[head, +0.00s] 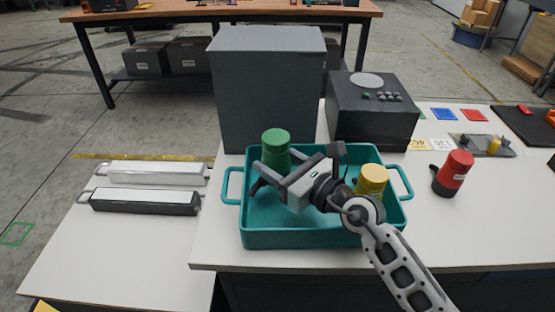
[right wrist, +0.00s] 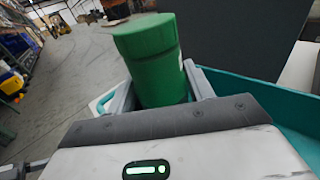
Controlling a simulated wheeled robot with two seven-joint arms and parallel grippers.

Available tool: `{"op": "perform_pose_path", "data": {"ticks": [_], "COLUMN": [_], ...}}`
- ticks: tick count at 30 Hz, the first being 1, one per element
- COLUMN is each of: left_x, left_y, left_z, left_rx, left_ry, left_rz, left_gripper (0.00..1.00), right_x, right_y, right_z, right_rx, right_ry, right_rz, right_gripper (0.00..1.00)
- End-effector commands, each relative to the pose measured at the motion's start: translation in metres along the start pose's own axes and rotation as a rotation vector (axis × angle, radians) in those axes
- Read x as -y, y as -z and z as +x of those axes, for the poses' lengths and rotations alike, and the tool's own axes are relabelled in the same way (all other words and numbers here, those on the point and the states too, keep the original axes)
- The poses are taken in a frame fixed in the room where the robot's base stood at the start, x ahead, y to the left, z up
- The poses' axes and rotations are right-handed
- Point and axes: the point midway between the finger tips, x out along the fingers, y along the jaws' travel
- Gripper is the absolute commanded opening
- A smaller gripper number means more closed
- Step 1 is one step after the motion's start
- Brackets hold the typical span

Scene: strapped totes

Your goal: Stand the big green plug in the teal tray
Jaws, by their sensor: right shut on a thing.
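The big green plug (head: 275,148) is upright at the back left of the teal tray (head: 290,238), over or in it. My right gripper (head: 272,174) is shut around the plug, one finger on each side. In the right wrist view the plug (right wrist: 153,62) stands between the two fingers (right wrist: 160,92). Its lower end is hidden behind the gripper, so I cannot tell whether it touches the tray floor. A yellow plug (head: 371,182) stands at the tray's right side, partly behind my wrist. My left gripper is not in view.
A tall grey box (head: 267,90) and a dark box with knobs (head: 372,112) stand close behind the tray. A red plug (head: 455,170) stands to its right. Two long white-topped bars (head: 145,200) lie on the left on a lower surface. The front right of the table is clear.

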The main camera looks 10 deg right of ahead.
Motion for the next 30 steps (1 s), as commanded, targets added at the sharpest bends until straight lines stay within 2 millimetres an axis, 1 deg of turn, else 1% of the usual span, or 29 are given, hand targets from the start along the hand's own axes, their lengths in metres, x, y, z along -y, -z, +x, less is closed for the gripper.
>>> {"op": "perform_pose_path", "data": {"ticks": [3,6,7,9,17,20,22,24,26,30], "left_x": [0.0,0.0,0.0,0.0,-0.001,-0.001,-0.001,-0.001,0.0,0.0], "left_y": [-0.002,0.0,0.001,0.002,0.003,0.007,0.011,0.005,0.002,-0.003], "left_z": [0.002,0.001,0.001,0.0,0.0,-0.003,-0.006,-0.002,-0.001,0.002], "left_rx": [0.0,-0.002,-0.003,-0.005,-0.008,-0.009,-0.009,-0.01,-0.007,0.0], "left_ry": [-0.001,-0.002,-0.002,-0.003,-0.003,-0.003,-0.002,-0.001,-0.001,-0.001], "left_rz": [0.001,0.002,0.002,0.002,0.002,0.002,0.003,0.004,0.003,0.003], "left_gripper": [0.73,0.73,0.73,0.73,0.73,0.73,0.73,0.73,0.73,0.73], "right_x": [0.0,0.0,0.0,0.0,0.0,0.0,0.0,0.001,0.0,0.0], "right_y": [0.004,0.003,0.004,0.004,0.003,-0.003,-0.013,-0.006,-0.006,-0.005], "right_z": [0.0,0.0,0.0,0.0,0.0,0.0,0.0,-0.013,-0.026,-0.059], "right_rx": [0.002,0.003,0.0,0.0,0.0,0.001,0.003,-0.002,-0.003,-0.005], "right_ry": [0.001,0.001,0.0,0.0,0.0,0.001,0.001,0.002,0.001,0.0], "right_rz": [0.0,0.0,0.0,0.0,0.0,-0.001,-0.001,-0.001,-0.001,-0.002], "right_gripper": [0.21,0.21,0.58,0.74,0.74,0.74,0.74,0.74,0.74,0.74]}}
